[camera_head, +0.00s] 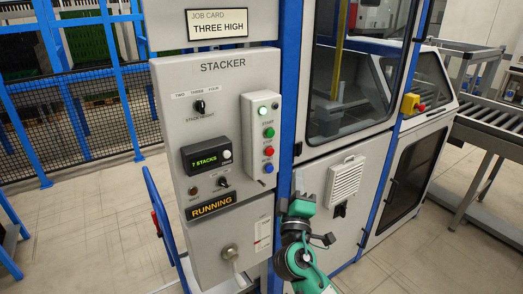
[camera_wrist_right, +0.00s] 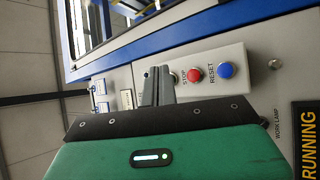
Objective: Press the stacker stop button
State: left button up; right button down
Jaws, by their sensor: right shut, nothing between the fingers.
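The red stop button (camera_head: 269,152) is on the light grey button box (camera_head: 255,150) on the front of the stacker panel, between a green button (camera_head: 269,132) above and a blue reset button (camera_head: 269,169) below. In the right wrist view the red button (camera_wrist_right: 195,75) shows just right of my finger tips, beside the blue button (camera_wrist_right: 226,70). My right gripper (camera_head: 299,174) is shut and empty, to the right of and a little lower than the button box in the head view. In the right wrist view its fingers (camera_wrist_right: 157,84) hide part of the box. My left gripper is not in view.
The stacker panel (camera_head: 170,110) also carries a stack height knob (camera_head: 199,106), a display reading "7 STACKS" (camera_head: 200,156) and a lit "RUNNING" sign (camera_head: 211,206). A blue post (camera_head: 286,110) stands right of the panel. A yellow box with a red button (camera_head: 411,104) is farther right.

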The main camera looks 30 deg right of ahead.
jog(key=shift+s+r, duration=0.1)
jog(key=shift+r, duration=0.2)
send_near(270, 152)
jog(key=w+d+r, duration=0.3)
jog(key=d, duration=0.2)
jog(key=shift+w, duration=0.15)
jog(key=shift+w+b, duration=0.1)
jog(key=shift+b, duration=0.3)
dwell(1.7)
